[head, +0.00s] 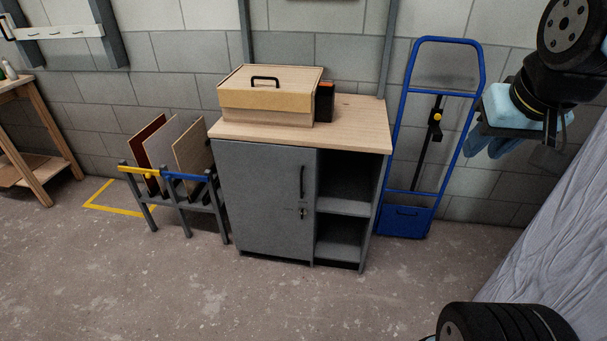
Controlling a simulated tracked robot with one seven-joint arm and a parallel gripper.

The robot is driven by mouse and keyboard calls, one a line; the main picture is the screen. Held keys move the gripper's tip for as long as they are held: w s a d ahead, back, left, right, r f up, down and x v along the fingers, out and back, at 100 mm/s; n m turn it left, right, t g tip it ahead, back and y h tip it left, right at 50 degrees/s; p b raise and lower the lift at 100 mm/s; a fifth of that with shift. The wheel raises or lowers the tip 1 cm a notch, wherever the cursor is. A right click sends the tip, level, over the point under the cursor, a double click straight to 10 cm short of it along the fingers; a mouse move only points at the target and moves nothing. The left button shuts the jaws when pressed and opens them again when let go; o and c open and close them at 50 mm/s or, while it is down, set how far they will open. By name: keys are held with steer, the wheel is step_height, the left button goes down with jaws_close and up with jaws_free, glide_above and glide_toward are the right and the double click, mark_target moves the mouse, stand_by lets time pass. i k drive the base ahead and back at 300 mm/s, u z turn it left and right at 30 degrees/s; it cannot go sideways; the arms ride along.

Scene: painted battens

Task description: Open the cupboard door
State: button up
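The grey cupboard (265,240) stands against the block wall in the middle of the head view, under a light wooden top. Its door (262,200) covers the left part and looks shut. A black vertical bar handle (303,182) is near the door's right edge, with a small lock and what looks like a key (302,212) below it. The right part is open shelving (343,208) that looks empty. My gripper (485,150), with blue fingers, hangs at the upper right, well away from the door. Its finger gap is unclear.
A lidded wooden box (268,98) and a dark small box (325,101) sit on top. A panel rack (178,195) stands close on the left, a blue hand truck (407,219) on the right. Grey sheeting (565,240) fills the right edge. The floor in front is clear.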

mark_target(264, 187)
steer(key=z, duration=0.1)
steer(key=i, duration=1)
steer(key=u, duration=0.1)
